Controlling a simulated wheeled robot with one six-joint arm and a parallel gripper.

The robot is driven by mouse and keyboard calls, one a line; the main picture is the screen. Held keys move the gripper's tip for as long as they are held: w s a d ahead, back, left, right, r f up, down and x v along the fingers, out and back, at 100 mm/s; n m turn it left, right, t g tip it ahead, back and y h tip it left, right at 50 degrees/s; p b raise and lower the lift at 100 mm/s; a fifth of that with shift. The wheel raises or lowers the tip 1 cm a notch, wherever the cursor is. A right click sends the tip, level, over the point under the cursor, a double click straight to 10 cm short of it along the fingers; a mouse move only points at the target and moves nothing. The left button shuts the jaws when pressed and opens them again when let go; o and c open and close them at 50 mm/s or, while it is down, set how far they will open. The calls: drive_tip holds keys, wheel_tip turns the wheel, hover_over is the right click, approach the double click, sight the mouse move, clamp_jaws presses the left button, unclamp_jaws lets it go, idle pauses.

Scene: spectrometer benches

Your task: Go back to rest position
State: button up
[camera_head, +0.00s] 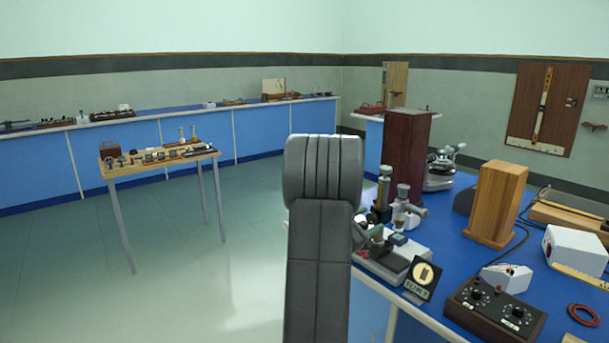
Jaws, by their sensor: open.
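My arm shows in the head view as a dark grey link rising upright from the bottom edge, ending in a thick rounded joint in the middle of the picture. My gripper does not show; no fingers can be seen around the joint. The arm hides part of the floor and the bench's near left edge. I see nothing held.
The blue bench at right carries a dark wooden box (408,155), a lighter wooden block (496,203), brass instruments (383,195) and a black control box (495,308). A small wooden table (160,160) stands at left. Open floor (250,215) lies between.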

drive_tip(key=shift+r+n+p, duration=0.2)
drive_tip(key=shift+n+p, duration=1.1)
drive_tip(key=shift+p, duration=1.6)
drive_tip(key=shift+f+n+p, duration=0.25)
drive_tip(key=shift+n+p, duration=0.15)
drive_tip(key=shift+p, duration=0.2)
drive_tip(key=shift+r, duration=0.1)
